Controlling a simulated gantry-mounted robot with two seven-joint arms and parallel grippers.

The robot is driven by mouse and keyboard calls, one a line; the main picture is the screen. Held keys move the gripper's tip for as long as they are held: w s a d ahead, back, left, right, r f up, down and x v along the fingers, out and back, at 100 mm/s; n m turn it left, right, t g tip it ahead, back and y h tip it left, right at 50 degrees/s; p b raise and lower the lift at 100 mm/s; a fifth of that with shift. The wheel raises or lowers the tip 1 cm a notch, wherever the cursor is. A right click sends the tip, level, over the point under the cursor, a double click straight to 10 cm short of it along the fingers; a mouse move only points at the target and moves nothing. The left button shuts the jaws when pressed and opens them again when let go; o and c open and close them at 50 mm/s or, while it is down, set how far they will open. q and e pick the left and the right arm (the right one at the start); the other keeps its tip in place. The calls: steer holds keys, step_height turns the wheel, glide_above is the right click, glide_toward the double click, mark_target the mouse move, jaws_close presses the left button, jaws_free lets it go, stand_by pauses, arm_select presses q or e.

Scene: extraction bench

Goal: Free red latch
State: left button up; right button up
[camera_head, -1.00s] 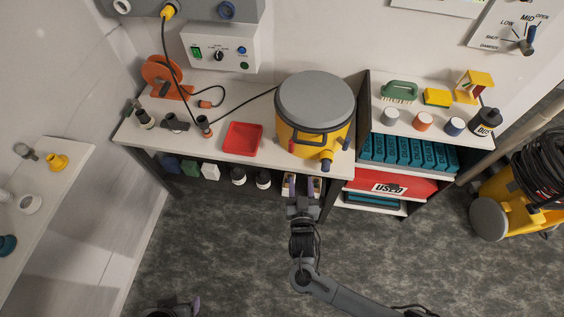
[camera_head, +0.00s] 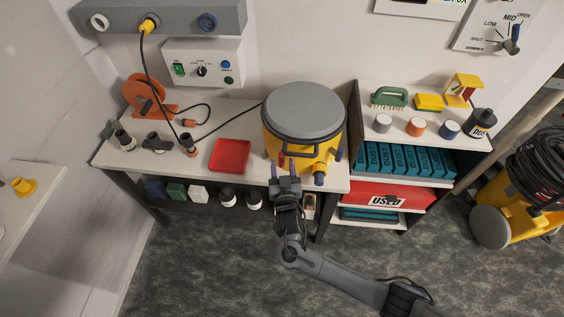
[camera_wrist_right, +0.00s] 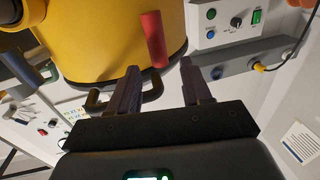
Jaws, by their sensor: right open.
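The red latch (camera_head: 282,160) is a small upright piece on the front of the yellow canister (camera_head: 298,155), which has a grey lid (camera_head: 304,110). In the right wrist view the latch (camera_wrist_right: 153,38) is a red bar against the yellow wall (camera_wrist_right: 100,40). My right gripper (camera_head: 286,171) is at the canister's front, just below the latch. In the wrist view its open fingers (camera_wrist_right: 160,70) are empty, with the latch just beyond their tips, apparently apart from them. My left gripper is out of view.
A red tray (camera_head: 230,156) lies on the bench left of the canister. A dark hose fitting (camera_head: 320,178) sticks out at the canister's lower front right. A shelf unit (camera_head: 385,185) stands close on the right. The floor in front (camera_head: 200,260) is clear.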

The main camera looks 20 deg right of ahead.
steer(key=shift+x, duration=1.15)
jaws_close()
